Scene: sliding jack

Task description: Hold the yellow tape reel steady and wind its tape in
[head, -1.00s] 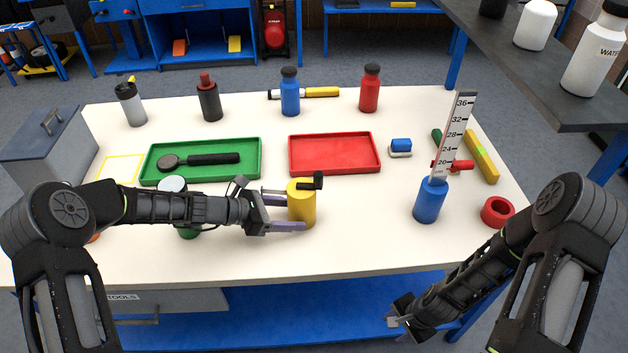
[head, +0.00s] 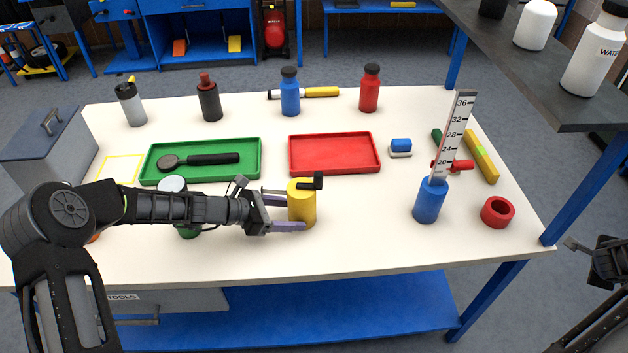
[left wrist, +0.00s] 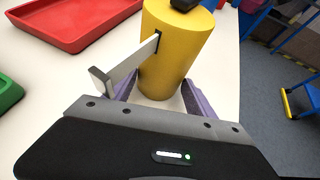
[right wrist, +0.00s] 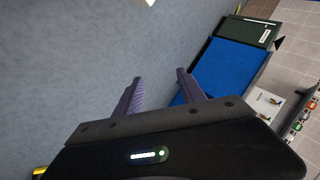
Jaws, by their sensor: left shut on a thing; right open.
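The yellow tape reel (head: 302,206) stands upright near the middle of the table's front half. A black crank with a knob (head: 317,181) sits on its top. My left gripper (head: 287,212) is shut on the reel, one finger on each side. In the left wrist view the reel (left wrist: 176,52) stands between the fingers, and a pale strip of tape (left wrist: 122,68) sticks out of its side slot. My right gripper (right wrist: 158,92) is open and empty. In the head view only part of it shows at the right edge, beyond the table.
A red tray (head: 335,170) lies behind the reel, and a green tray (head: 203,182) with a black-handled tool is to the left. A blue cylinder (head: 429,203) with an upright ruler and a red ring (head: 497,212) stand right. The table between reel and blue cylinder is clear.

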